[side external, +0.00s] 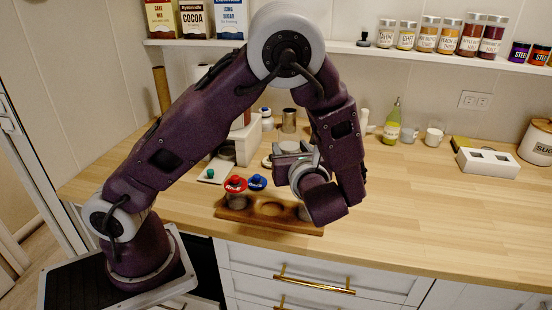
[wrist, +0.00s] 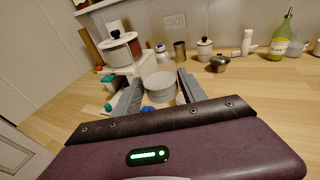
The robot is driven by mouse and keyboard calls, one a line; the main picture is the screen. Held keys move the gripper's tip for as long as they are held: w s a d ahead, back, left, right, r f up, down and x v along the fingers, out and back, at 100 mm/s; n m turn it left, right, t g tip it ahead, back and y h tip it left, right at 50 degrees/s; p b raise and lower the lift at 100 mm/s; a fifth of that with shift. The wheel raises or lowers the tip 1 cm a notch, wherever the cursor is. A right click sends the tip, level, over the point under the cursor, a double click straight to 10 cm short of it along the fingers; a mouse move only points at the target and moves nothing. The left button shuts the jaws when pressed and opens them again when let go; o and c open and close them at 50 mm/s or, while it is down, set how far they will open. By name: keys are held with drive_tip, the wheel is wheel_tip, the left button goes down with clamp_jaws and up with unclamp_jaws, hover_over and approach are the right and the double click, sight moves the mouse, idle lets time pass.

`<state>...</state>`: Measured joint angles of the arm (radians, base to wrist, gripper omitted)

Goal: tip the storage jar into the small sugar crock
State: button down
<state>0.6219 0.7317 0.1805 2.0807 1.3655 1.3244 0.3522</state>
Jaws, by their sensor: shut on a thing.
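My gripper (wrist: 158,84) is shut on a pale, round, open-topped jar (wrist: 159,88), seen between its two grey fingers in the wrist view. It appears to be the storage jar, held roughly upright. In the side view my gripper (side external: 288,158) is above the counter, behind the wooden rack, and my wrist hides most of the jar. I cannot tell for sure which vessel is the small sugar crock. A large white lidded pot (wrist: 121,50) stands on a white block at the left, and a small white lidded pot (wrist: 205,47) stands farther back.
A wooden rack (side external: 232,212) holds a red-lidded jar (side external: 235,185) and a blue-lidded jar (side external: 257,182). A metal cup (side external: 289,121), a green bottle (side external: 392,122) and a white SUGAR canister (side external: 537,142) stand behind and right. The right front counter is clear.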

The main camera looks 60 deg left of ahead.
drive_tip(key=w+a, duration=0.6)
drive_tip(key=w, duration=0.4)
drive_tip(key=f+n+t+h, duration=0.1)
drive_tip(key=n, duration=0.2)
drive_tip(key=d+f+n+t+h, duration=0.1)
drive_tip(key=f+n+h, duration=0.1)
drive_tip(key=n, duration=0.1)
drive_tip(key=w+f+n+t+h, duration=0.1)
drive_tip(key=f+n+h, duration=0.1)
drive_tip(key=n, duration=0.1)
drive_tip(key=shift+d, duration=0.15)
idle(0.4)
